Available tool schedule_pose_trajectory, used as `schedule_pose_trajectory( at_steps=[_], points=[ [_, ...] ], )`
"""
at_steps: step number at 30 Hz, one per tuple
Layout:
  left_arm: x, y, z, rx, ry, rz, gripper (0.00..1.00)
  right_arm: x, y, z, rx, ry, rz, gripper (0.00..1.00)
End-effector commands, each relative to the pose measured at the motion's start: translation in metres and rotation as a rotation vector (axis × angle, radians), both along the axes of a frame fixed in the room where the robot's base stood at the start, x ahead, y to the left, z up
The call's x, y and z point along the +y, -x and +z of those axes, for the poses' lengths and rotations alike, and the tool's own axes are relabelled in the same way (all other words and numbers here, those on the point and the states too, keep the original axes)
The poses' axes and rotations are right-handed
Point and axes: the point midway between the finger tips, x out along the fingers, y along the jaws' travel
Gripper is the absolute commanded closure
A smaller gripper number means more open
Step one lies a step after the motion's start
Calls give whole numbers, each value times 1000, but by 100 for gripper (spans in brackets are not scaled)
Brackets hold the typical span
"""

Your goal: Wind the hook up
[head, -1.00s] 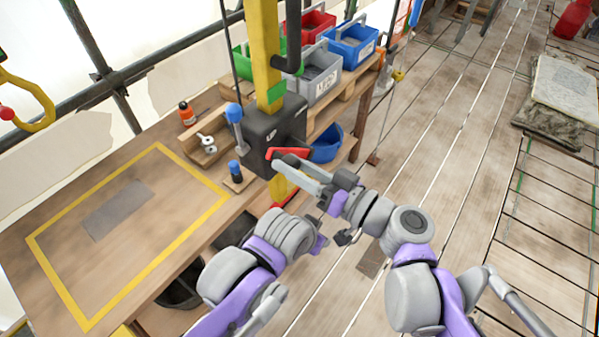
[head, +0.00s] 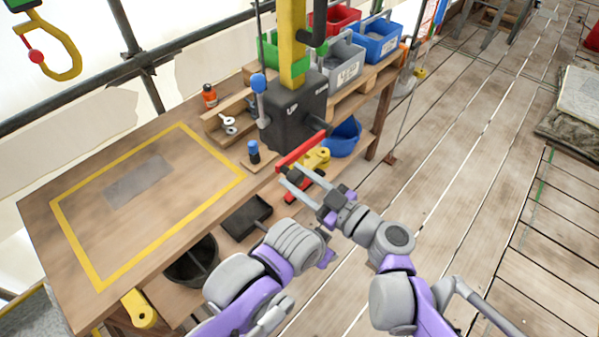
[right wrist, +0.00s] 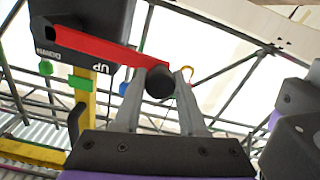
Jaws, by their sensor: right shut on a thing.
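The dark winch box (head: 292,112), marked UP, sits on the yellow post (head: 293,50). Its red crank arm (head: 301,151) slants toward me, down and left. My right gripper (head: 287,176) is at the crank's outer end. In the right wrist view, the red crank arm (right wrist: 95,47) ends at a dark round knob (right wrist: 159,82), and the fingers are shut on this knob. My left arm shows, but its fingertips do not.
A wooden bench with a yellow-outlined area (head: 190,215) stands at left. A blue-topped lever (head: 258,84) is on the winch's left side. Coloured bins (head: 344,62) stand behind, and a blue bucket (head: 345,137) sits below. The plank floor at right is mostly clear.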

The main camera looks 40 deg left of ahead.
Motion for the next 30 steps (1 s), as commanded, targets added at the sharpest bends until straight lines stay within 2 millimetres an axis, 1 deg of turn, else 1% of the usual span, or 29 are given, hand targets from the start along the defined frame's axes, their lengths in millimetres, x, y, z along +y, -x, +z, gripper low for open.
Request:
schedule_pose_trajectory(
  at_steps=[1, 6, 19, 20, 21, 24, 30],
  points=[
    [0, 1, -2, 1, 0, 0, 50, 0, 0, -3, -12, 1, -1, 100],
    [0, 1, -3, 2, 0, 0, 50, 0, 0, -7, -41, 2, -1, 100],
    [0, 1, -3, 2, 0, 0, 50, 0, -1, -7, -48, 1, -2, 100],
    [0, 1, -3, 2, 0, 0, 50, 0, -1, -7, -47, 1, -2, 54],
    [0, 1, -3, 2, 0, 0, 50, 0, -1, -7, -47, 1, -2, 46],
    [0, 1, -3, 2, 0, 0, 50, 0, -1, -7, -47, 1, -2, 29],
    [0, 1, -3, 3, 0, 0, 50, 0, -1, -7, -47, 1, -1, 29]
  ],
)
